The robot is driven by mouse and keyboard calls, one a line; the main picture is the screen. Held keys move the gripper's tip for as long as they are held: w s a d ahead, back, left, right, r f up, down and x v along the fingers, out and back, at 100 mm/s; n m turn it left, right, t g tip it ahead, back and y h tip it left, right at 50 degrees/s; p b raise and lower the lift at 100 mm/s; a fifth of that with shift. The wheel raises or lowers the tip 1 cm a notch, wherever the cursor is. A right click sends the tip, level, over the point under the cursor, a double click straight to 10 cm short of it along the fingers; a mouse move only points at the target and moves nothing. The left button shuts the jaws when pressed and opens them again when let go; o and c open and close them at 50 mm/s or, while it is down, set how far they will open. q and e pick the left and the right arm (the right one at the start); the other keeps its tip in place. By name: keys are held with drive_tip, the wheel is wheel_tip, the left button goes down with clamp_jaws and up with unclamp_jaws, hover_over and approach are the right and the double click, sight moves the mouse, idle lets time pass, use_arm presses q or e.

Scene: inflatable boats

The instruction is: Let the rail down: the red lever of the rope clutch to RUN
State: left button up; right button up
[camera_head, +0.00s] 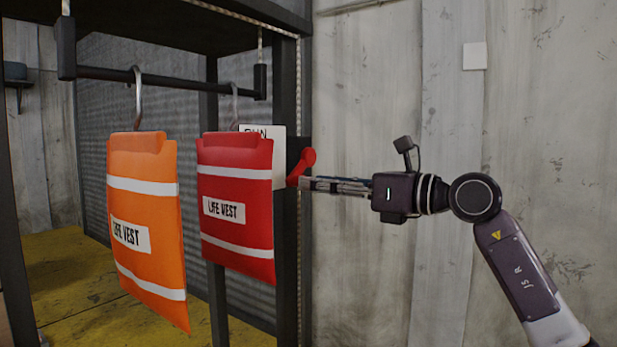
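The red lever (304,163) of the rope clutch sticks out at the right side of the rack post, its knob end up and to the right. The clutch's white plate (279,146) reads RUN at the top, and the red vest hides its lower part. My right gripper (304,184) comes in level from the right, with its fingertips at the lower end of the lever. Its fingers show edge-on and I cannot tell their gap or whether they touch the lever. The dark rail (185,83) hangs high under the rack's top. My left gripper is not in view.
An orange life vest (145,205) and a red life vest (237,178) hang on hooks from the rail, left of the clutch. A dark post (287,270) stands below the clutch.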

sight(305, 169)
drive_tip(key=shift+p+x, duration=0.3)
drive_tip(key=shift+x, duration=1.2)
drive_tip(key=shift+c, duration=0.6)
clamp_jaws()
